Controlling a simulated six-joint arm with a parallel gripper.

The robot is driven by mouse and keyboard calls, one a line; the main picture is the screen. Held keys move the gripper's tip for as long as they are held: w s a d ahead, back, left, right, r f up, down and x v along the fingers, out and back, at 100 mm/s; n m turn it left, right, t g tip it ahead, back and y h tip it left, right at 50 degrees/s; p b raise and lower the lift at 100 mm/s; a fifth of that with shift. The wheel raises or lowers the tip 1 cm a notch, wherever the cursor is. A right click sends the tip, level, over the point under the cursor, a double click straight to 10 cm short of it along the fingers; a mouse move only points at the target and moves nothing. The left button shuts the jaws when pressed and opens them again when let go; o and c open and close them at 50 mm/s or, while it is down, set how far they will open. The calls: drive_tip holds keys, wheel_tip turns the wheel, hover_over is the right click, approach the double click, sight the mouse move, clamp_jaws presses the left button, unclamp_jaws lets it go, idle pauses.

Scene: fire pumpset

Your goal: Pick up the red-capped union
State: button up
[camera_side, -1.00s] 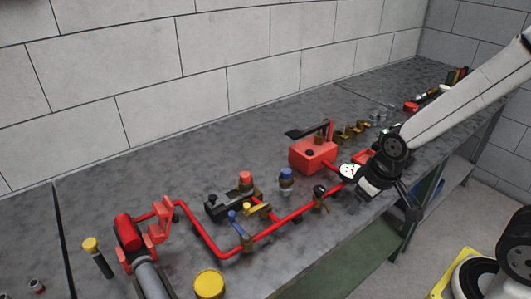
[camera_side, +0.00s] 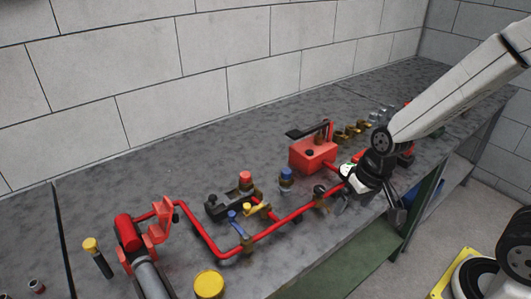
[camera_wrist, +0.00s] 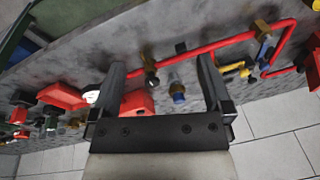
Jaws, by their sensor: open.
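The red-capped union (camera_side: 246,179) stands upright on the grey bench, just left of a blue-capped union (camera_side: 286,177). My gripper (camera_side: 368,204) is to the right of both, near the front edge of the bench, apart from them and empty. In the wrist view, my gripper (camera_wrist: 161,72) has its two fingers spread wide. The blue-capped union (camera_wrist: 178,95) shows between them in that view. I cannot make out the red-capped union there; the right finger may hide it.
A red pipe (camera_side: 280,226) with valves runs along the bench in front of the unions. A red box with a black lever (camera_side: 313,153) stands between the unions and my arm. A black fitting (camera_side: 216,207) lies beside the red-capped union. The back bench is mostly clear.

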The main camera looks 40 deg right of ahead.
drive_tip(key=w+a+f+m+y, duration=0.1)
drive_tip(key=w+a+m+y, duration=0.2)
drive_tip(key=w+a+m, duration=0.3)
drive_tip(key=m+t+y, duration=0.3)
drive_tip(key=m+t, duration=0.7)
drive_tip(key=m, duration=1.1)
hover_over(250, 180)
drive_tip(key=s+d, duration=0.2)
drive_tip(key=shift+a+f, duration=0.2)
drive_tip(key=shift+f, duration=0.3)
drive_tip(key=shift+g, duration=0.3)
drive_tip(key=shift+f, duration=2.9)
